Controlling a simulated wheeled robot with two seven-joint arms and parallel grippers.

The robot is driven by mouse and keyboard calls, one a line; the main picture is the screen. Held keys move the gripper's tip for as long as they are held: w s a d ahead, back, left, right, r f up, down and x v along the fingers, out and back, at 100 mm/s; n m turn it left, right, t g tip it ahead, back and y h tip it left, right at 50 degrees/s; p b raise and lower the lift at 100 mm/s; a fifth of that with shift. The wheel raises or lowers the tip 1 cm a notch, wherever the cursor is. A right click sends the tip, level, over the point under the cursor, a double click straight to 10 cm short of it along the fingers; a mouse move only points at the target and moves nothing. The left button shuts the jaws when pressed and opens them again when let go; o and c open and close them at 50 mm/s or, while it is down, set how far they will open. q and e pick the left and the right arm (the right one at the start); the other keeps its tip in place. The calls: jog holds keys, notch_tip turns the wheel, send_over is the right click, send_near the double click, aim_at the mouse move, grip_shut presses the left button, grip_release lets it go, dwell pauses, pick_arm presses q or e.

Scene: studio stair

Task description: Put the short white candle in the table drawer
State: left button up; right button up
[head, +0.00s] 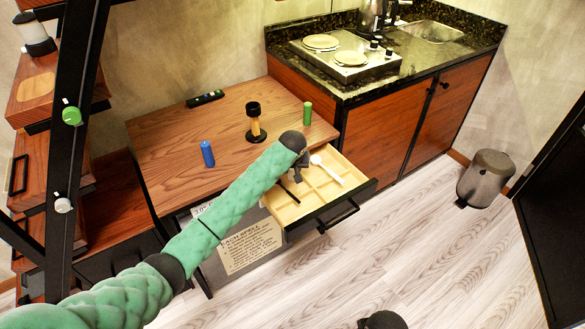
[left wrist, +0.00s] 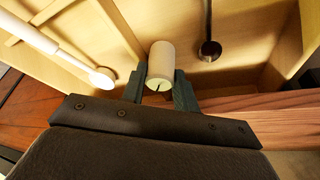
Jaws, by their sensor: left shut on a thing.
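The short white candle (left wrist: 160,62) is between the two fingers of my left gripper (left wrist: 159,90) in the left wrist view, its end with a dark wick facing the camera. In the head view, my left gripper (head: 300,165) is over the open table drawer (head: 322,205), near its back left; the candle is hidden there. The drawer has pale wooden dividers, which show in the left wrist view behind the candle. I cannot tell whether the candle touches the drawer floor. A dark rounded part at the bottom edge seems to be my right gripper (head: 383,320); its fingers are not clear.
The drawer holds a white spoon (head: 327,170) and a thin dark utensil (head: 289,191). On the table (head: 165,135) stand a blue candle (head: 207,154), a green candle (head: 307,113) and a black-and-wood item (head: 255,122). A counter (head: 410,70) stands behind.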

pick_arm(q)
jog(key=o, duration=1)
jog(key=shift+c, duration=0.2)
pick_arm(e)
jog(key=shift+f, duration=0.15)
pick_arm(q)
jog(key=b+v, duration=0.1)
jog(key=v, duration=1.1)
jog(key=shift+b, duration=0.35)
pick_arm(e)
jog(key=r, duration=0.2)
jog(key=s+r, duration=0.1)
jog(key=shift+a+r, duration=0.15)
jog(key=shift+r, duration=0.25)
jog(key=shift+r, duration=0.15)
